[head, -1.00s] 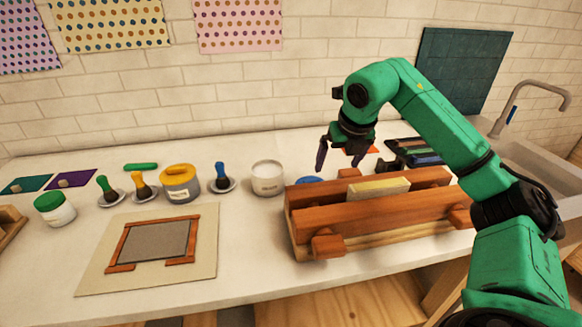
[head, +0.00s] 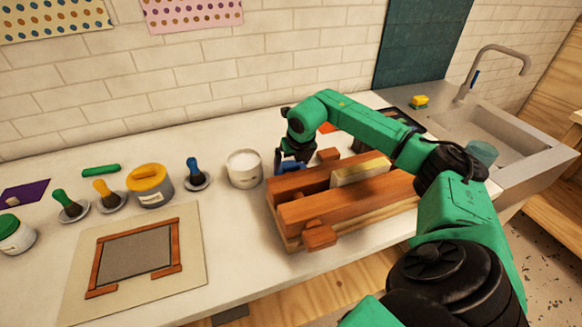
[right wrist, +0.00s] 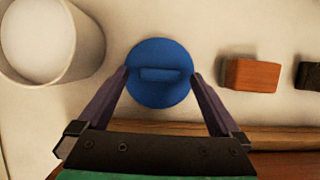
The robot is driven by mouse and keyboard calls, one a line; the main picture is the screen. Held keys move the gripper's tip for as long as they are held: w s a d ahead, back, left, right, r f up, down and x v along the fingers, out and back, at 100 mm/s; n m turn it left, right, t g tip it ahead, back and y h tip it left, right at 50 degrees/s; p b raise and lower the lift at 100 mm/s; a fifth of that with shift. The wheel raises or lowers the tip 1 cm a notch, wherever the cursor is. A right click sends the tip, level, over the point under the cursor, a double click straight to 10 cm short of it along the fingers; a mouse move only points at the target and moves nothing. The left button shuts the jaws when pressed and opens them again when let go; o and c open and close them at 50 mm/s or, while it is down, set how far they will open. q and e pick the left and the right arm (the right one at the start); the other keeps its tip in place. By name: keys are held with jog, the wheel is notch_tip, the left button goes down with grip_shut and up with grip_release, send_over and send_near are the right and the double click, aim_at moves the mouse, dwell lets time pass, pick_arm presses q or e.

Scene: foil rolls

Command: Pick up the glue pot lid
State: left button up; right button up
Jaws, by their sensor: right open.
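The glue pot lid is a round blue disc with a raised bar handle, lying flat on the counter in the right wrist view (right wrist: 160,94). In the head view it is mostly hidden behind my right gripper (head: 291,160). In the right wrist view my right gripper (right wrist: 160,74) is open, with one purple finger on each side of the lid and nothing held. I cannot tell how far the fingertips are above the counter. The open white glue pot (head: 244,169) stands just left of the lid and also shows in the wrist view (right wrist: 48,35). My left gripper is out of view.
A wooden press (head: 315,207) stands close in front of the lid. A reddish-brown block (right wrist: 252,75) lies right of it. Brushes, a yellow-lidded pot (head: 151,188) and a framed screen (head: 135,253) are to the left. The sink (head: 490,125) is at the right.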

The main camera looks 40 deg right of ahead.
jog(key=shift+f, duration=0.35)
jog(key=shift+w+f, duration=0.1)
jog(key=shift+w, duration=0.05)
jog(key=shift+c, duration=0.3)
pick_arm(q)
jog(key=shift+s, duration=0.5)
pick_arm(e)
jog(key=c, duration=1.3)
